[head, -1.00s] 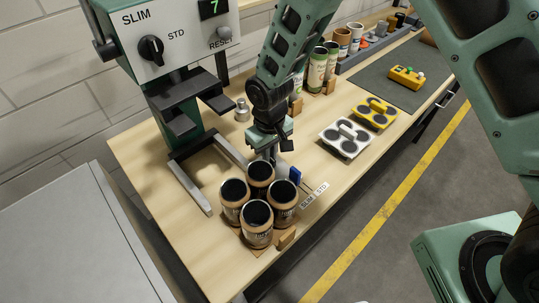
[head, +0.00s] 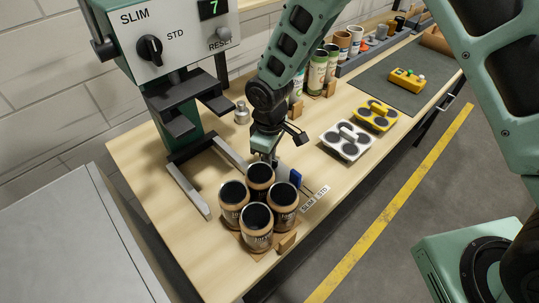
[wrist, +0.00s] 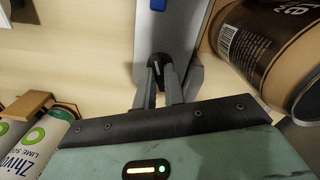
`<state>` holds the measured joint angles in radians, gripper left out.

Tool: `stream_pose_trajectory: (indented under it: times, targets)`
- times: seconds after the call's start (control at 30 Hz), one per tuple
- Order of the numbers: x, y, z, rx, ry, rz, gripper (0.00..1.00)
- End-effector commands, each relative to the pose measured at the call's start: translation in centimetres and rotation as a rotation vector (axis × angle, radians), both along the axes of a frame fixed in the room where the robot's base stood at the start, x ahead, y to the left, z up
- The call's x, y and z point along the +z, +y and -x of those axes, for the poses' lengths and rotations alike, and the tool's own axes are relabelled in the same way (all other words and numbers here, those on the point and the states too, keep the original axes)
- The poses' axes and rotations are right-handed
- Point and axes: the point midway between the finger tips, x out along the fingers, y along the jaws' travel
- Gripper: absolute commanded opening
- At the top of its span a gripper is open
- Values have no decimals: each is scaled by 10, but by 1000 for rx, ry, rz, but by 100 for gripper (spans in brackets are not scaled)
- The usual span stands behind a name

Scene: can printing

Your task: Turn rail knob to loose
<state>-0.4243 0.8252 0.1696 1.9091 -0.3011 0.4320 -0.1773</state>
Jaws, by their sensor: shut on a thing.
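The rail is a grey bar with a blue block (head: 295,179) at its front end, on the wooden bench behind the brown cans. The grey rail (wrist: 180,30) and blue block (wrist: 158,4) also show in the wrist view. My gripper (head: 268,158) points down over the rail. In the wrist view its two fingers (wrist: 158,72) are closed around a small dark rail knob (wrist: 156,61). The fingers mostly hide the knob, so I cannot tell its setting. A "SLIM STD" label (head: 314,199) lies on the bench beside the rail.
Several brown cans (head: 257,215) stand close in front of my gripper; one large can (wrist: 268,45) is close by at right in the wrist view. The SLIM/STD machine (head: 170,35) stands behind left. White (head: 347,148) and yellow (head: 376,121) pads lie right.

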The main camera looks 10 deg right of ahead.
Motion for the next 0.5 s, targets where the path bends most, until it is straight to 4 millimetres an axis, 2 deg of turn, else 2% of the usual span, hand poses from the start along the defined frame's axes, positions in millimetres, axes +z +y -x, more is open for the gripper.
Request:
stream_pose_trajectory:
  times: [0.27,0.3,0.37,0.5]
  targets:
    - [1,1,-1,0,-2,-1,0]
    - [1,1,-1,0,-2,-1,16]
    - [1,1,-1,0,-2,-1,33]
    - [1,0,0,0,-1,-1,33]
